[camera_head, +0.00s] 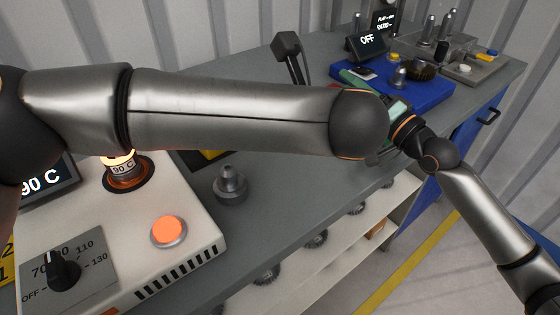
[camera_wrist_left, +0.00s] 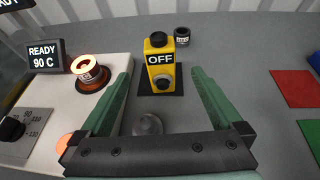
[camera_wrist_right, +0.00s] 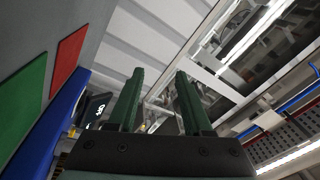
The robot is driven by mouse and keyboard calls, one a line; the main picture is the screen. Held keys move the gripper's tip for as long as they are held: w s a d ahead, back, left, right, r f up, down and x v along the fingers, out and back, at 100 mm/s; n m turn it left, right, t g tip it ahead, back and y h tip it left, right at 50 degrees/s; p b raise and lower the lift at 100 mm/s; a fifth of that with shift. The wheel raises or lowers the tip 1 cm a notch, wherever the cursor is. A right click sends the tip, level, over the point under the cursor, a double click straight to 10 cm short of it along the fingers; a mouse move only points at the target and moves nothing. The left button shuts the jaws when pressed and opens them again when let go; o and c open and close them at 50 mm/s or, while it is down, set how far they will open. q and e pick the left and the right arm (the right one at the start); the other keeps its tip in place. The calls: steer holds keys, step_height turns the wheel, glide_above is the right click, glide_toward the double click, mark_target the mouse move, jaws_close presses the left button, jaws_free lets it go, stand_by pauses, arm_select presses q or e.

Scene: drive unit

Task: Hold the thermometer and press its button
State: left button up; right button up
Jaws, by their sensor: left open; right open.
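A yellow device with an OFF display, which looks like the thermometer (camera_wrist_left: 161,66), stands upright on a black pad in the left wrist view. It has a black top and a dark round button low on its front. In the head view only a yellow edge (camera_head: 213,154) shows below my left arm. My left gripper (camera_wrist_left: 160,73) is open and empty, with the device ahead between its fingers, apart from them. It is hidden in the head view. My right gripper (camera_head: 374,92) is open by the blue mat, and the right wrist view (camera_wrist_right: 160,72) shows nothing between its fingers.
A white heater station (camera_head: 195,215) with a glowing ring (camera_wrist_left: 88,68), orange button (camera_head: 169,231) and dial stands at left. A metal knob-like part (camera_head: 230,186) sits beside it. Red (camera_wrist_left: 294,87) and green mats lie right. A blue mat (camera_head: 430,85) holds several items.

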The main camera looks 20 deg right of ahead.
steer(key=s+a+f+y, duration=0.1)
steer(key=a, duration=0.2)
steer(key=s+a+f+g+y, duration=0.1)
steer(key=a, duration=0.2)
steer(key=s+a+f+g+y, duration=0.1)
steer(key=a, duration=0.2)
steer(key=shift+s+a+y, duration=0.15)
steer(key=shift+y, duration=0.25)
steer(key=s+a+f+g+y, duration=0.1)
steer(key=s+a, duration=0.1)
steer(key=a, duration=0.1)
steer(key=s+a+f+m+g+y, duration=0.1)
steer(key=s+a+f, duration=0.1)
steer(key=s+a+f+m+g, duration=0.1)
steer(key=s+a, duration=0.1)
steer(key=a, duration=0.1)
steer(key=shift+s+a+f+g+y, duration=0.15)
steer(key=shift+a+g+y, duration=0.2)
steer(key=shift+g+y, duration=0.05)
steer(key=shift+s+f, duration=0.1)
arm_select(q)
steer(key=x, duration=1.2)
steer(key=shift+w+a, duration=0.2)
steer(key=shift+a, duration=0.05)
jaws_close()
arm_select(e)
jaws_close()
steer(key=shift+a, duration=0.1)
